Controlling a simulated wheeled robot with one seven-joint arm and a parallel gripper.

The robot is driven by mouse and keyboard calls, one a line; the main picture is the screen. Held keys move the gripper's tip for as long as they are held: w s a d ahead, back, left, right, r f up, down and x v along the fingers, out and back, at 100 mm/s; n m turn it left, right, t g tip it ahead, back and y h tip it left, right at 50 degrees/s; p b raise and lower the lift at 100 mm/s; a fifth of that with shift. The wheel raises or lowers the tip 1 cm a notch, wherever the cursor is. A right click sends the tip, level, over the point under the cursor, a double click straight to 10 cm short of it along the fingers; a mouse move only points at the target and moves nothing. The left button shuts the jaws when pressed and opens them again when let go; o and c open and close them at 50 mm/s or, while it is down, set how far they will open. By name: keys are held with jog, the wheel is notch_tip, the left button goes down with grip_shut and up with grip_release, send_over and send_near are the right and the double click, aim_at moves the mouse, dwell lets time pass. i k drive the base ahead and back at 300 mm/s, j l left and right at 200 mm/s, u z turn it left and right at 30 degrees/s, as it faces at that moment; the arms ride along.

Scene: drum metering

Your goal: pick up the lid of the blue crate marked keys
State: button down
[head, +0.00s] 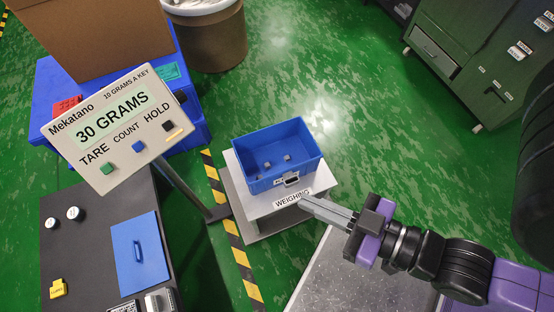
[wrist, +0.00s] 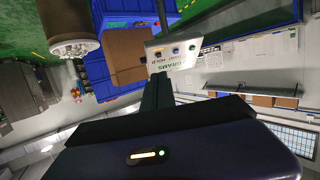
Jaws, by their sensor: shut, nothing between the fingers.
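A blue open-topped crate (head: 256,174) stands on the weighing platform in the head view, with a few small grey pieces on its floor. The small label on its front is too small to read. A flat blue lid (head: 124,262) with a raised handle lies on the dark bench at lower left, apart from the crate. My gripper (head: 303,201) is shut and empty, just in front of the crate's front right corner, far to the right of the lid. Its dark fingers also show in the wrist view (wrist: 158,92), where I cannot make out the lid.
A display on a post (head: 122,125) reads 30 GRAMS and stands between the bench (head: 82,205) and the weighing platform (head: 236,190). Black and white knobs and a yellow item share the bench. A green cabinet (head: 480,50) is at upper right. Green floor at top middle is clear.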

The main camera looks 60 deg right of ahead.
aim_at(141, 264)
jog(key=i+j, duration=0.1)
jog(key=j, duration=0.4)
jog(key=i+j, duration=0.15)
jog(key=j, duration=0.3)
jog(key=i+j, duration=0.1)
jog(key=j, duration=0.4)
jog(key=i+j+z, duration=0.1)
jog(key=j, duration=0.4)
